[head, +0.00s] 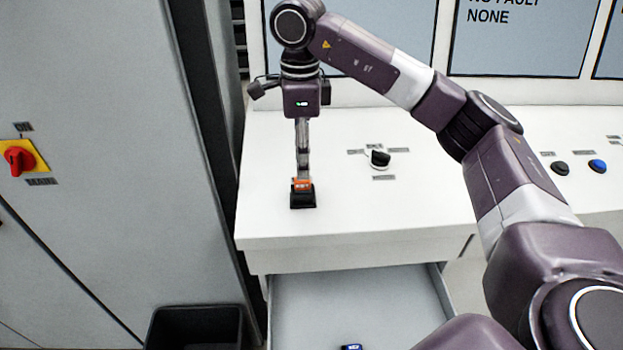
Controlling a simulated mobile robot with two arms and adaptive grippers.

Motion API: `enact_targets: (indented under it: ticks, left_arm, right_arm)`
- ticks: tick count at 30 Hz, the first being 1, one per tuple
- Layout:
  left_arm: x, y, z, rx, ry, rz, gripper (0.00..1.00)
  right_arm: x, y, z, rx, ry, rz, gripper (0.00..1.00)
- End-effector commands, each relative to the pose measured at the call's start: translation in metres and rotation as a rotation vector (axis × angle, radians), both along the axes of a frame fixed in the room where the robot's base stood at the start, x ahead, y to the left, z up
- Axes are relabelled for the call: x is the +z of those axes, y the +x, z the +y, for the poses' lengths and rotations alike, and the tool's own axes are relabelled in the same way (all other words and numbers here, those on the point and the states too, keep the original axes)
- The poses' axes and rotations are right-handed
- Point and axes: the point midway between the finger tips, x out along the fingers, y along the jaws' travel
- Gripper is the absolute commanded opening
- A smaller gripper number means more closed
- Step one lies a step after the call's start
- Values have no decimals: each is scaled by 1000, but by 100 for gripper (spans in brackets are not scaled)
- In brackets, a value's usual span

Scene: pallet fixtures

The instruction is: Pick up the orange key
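The orange key (302,183) is a small orange piece at the top of a small black block (302,200) on the white console top, near its left end. My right gripper (302,177) points straight down from above, with its fingertips at the orange key. I see the fingers edge-on, one behind the other, so the gap between them is hidden. I cannot tell whether they grip the key or only stand around it. The key's lower part is not visible. My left gripper is out of view.
An open drawer (330,300) below the console holds a small dark blue item (352,347). A black rotary knob (380,158) stands right of the key, and a blue button (597,166) farther right. A grey cabinet (100,120) with a red switch (18,160) borders the left.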

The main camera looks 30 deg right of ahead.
Motion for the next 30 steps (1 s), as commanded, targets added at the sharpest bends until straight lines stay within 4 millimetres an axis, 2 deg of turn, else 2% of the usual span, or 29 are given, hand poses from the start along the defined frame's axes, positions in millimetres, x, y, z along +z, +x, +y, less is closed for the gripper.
enact_targets:
  ticks: [1, 3, 6, 8, 12, 16, 19, 23, 30]
  left_arm:
    - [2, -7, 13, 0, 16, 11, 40]
    - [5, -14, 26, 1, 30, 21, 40]
    - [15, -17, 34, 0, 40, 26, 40]
    - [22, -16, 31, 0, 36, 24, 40]
    - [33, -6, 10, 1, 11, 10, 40]
    - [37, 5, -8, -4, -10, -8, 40]
    - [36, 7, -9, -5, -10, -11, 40]
    - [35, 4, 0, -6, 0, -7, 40]
    - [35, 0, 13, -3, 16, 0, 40]
  right_arm:
    - [-5, 0, 0, 0, 0, 2, 36]
    - [-10, 0, 0, 0, 0, 2, 36]
    - [-19, 1, -2, -2, 0, 4, 36]
    - [-26, 2, -2, -3, 0, 4, 36]
    - [-47, 4, -3, -2, 0, 4, 36]
    - [-58, 4, -2, -1, 0, 0, 36]
    - [-61, 5, -2, -1, 0, -1, 36]
    - [-61, 5, -2, -1, 0, -1, 36]
    - [-61, 5, -2, -1, 0, -1, 11]
